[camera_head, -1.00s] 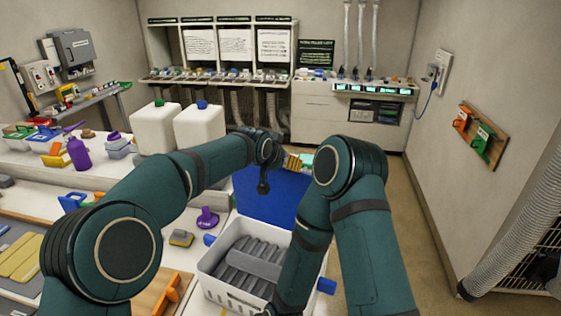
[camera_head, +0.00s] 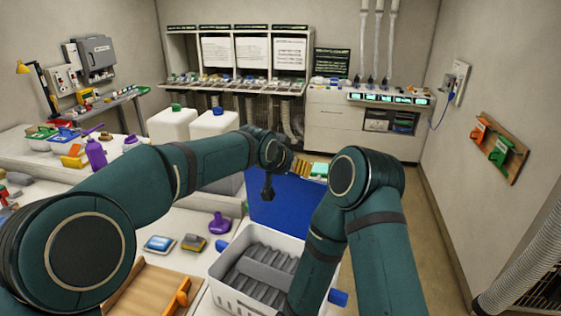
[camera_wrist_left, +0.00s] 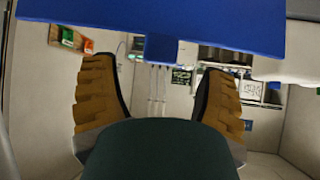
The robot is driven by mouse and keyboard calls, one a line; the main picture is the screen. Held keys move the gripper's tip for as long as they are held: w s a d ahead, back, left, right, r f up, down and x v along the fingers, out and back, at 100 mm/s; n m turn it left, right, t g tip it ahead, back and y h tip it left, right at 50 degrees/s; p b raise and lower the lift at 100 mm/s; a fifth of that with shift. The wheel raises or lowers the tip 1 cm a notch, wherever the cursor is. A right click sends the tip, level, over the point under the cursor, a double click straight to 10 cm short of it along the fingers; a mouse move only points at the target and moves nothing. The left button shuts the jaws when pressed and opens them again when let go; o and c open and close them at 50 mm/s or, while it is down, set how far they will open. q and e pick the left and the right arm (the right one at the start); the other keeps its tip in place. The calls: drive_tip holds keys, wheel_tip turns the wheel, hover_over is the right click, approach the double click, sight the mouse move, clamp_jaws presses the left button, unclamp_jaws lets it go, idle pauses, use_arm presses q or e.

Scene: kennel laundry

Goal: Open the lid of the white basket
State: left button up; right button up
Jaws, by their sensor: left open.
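The white basket (camera_head: 228,286) stands at the lower middle of the head view, with grey ribbed contents showing inside. Its blue lid (camera_head: 285,203) stands raised at the basket's far side, so the basket is open on top. The lid also fills the top of the left wrist view (camera_wrist_left: 160,15), with a blue tab (camera_wrist_left: 160,47) hanging between the fingers' directions. My left gripper (camera_head: 302,168) is beyond the lid's top edge. Its tan fingers (camera_wrist_left: 157,72) are spread apart, with nothing gripped; whether they touch the lid cannot be told. My right gripper is hidden behind its arm or out of frame.
Left of the basket are a purple item (camera_head: 218,224), a sponge (camera_head: 193,243) and a wooden tray (camera_head: 150,290) on the counter. White jugs (camera_head: 214,123) stand behind. The floor (camera_head: 425,235) on the right is clear. A ribbed hose (camera_head: 525,265) hangs at the far right.

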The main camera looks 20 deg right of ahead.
use_arm(q)
drive_tip(key=v, duration=0.6)
drive_tip(key=shift+s+a+r, duration=0.15)
drive_tip(key=shift+a+r, duration=0.05)
drive_tip(key=shift+a, duration=0.1)
